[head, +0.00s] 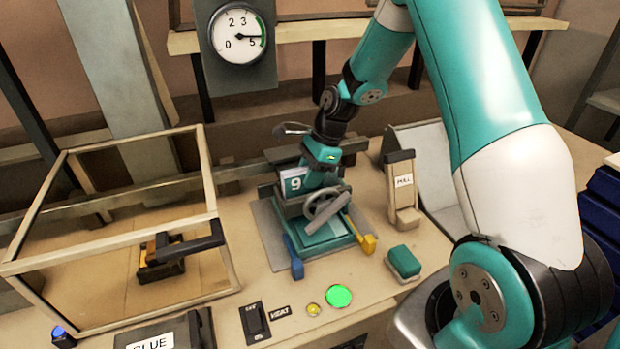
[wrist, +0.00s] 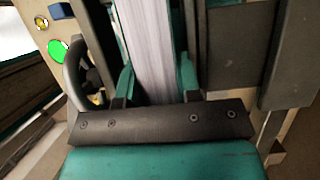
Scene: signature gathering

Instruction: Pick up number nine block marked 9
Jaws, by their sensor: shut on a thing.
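The number nine block (head: 295,183) shows its 9 face in the head view, standing upright in the press-like machine with a handwheel (head: 325,205). In the wrist view, a white block with fine lines like page edges (wrist: 150,35), apparently the same block, sits between my two teal fingers. My gripper (wrist: 155,85) is shut on it. In the head view my gripper comes down from above, close behind the 9 face, and its fingertips are mostly hidden. The block's lower part is hidden by the machine.
A clear framed box (head: 130,237) stands at left with a black-handled tool (head: 180,253) inside. A PULL lever stand (head: 402,190), a green-topped block (head: 404,262) and a lit green button (head: 339,296) are around the machine. A gauge (head: 238,35) hangs behind.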

